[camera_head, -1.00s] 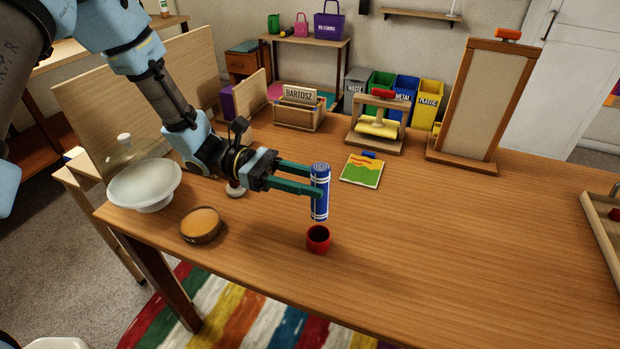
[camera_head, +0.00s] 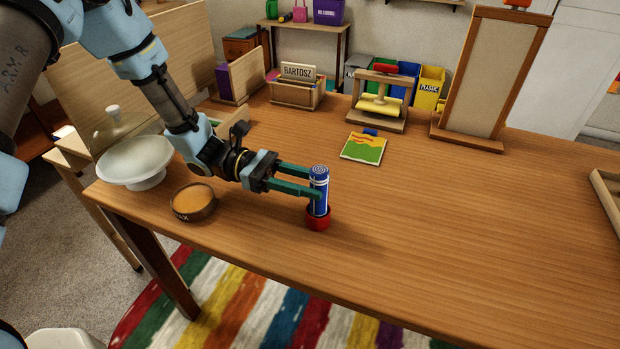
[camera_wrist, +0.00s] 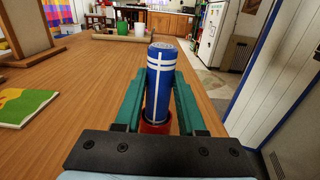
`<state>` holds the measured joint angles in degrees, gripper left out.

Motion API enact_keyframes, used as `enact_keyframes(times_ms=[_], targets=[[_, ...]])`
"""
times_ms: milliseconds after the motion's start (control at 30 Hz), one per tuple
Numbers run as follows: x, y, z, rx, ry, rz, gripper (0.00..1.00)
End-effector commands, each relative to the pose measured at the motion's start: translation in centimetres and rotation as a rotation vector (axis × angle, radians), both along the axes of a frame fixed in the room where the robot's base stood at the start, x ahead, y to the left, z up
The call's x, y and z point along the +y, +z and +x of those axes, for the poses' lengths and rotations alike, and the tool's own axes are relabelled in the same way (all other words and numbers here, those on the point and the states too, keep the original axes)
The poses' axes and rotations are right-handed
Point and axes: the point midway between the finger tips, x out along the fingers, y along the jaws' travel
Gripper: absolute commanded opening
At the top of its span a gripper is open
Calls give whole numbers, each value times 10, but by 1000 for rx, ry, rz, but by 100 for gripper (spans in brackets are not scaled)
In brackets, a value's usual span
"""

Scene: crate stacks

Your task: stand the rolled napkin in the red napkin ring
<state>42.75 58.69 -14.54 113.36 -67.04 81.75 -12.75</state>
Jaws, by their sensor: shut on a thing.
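The rolled napkin (camera_head: 319,181) is a blue upright roll with white stripes. My gripper (camera_head: 317,184) is shut on it, with green fingers on either side. The red napkin ring (camera_head: 318,221) stands on the table, and the lower end of the napkin is in its opening. In the wrist view, the napkin (camera_wrist: 159,85) stands upright between the fingers, and the red ring (camera_wrist: 155,127) shows around its lower end. How deep the napkin sits inside the ring is hidden.
A round brown bowl (camera_head: 193,202) and a white dish (camera_head: 134,163) stand to the left on the wooden table (camera_head: 430,230). A green and yellow picture card (camera_head: 363,149) lies behind the ring. The table to the right of the ring is clear.

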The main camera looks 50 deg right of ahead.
Motion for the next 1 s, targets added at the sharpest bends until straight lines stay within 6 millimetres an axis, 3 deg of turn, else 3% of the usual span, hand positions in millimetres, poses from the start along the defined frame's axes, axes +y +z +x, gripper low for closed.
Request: enact_keyframes(times_ms=[367,400,700,1000], targets=[[0,-4,0,0,0,0,0],[0,-4,0,0,0,0,42],[0,-4,0,0,0,0,74],[1,-5,4,0,1,0,74]])
